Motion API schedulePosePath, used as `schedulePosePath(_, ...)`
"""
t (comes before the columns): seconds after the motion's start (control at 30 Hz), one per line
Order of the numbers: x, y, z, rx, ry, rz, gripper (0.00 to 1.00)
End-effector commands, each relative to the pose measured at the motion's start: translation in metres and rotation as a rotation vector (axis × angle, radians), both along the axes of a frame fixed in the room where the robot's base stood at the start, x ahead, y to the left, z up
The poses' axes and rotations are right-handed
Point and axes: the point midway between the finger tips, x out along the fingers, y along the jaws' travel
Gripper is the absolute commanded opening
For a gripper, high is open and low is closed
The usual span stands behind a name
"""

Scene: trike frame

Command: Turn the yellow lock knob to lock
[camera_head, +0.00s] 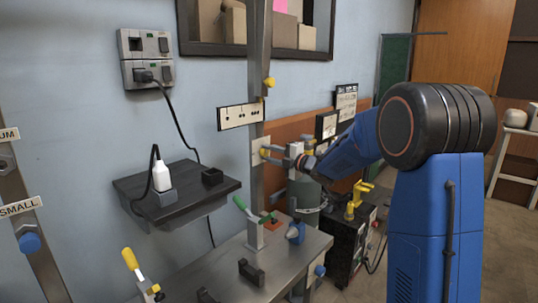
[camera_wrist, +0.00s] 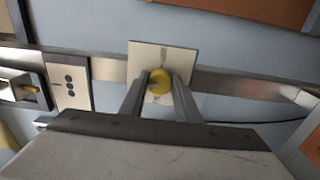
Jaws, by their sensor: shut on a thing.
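The yellow lock knob (camera_wrist: 159,81) sits on a pale square plate (camera_wrist: 143,59) fixed to a metal post. In the wrist view my gripper (camera_wrist: 160,88) has one finger on each side of the knob and is shut on it. A dark mark shows on the plate beside the knob, too small to read. In the head view my gripper (camera_head: 272,153) reaches from the right to the plate on the upright post (camera_head: 258,190). Only a little of the yellow knob (camera_head: 264,151) shows there, partly hidden by the fingers.
Another yellow knob (camera_head: 269,82) sits higher on the post, above a white strip with dark holes (camera_head: 240,116). A metal bench (camera_head: 290,262) with clamps stands below. A black machine (camera_head: 350,240) stands below my arm.

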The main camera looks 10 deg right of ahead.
Motion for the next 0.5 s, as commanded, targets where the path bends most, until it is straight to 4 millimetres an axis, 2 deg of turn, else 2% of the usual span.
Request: schedulePosePath(0.5, 0.0, -0.0011, -0.0023, 0.394, 0.288, -0.003, 0.07)
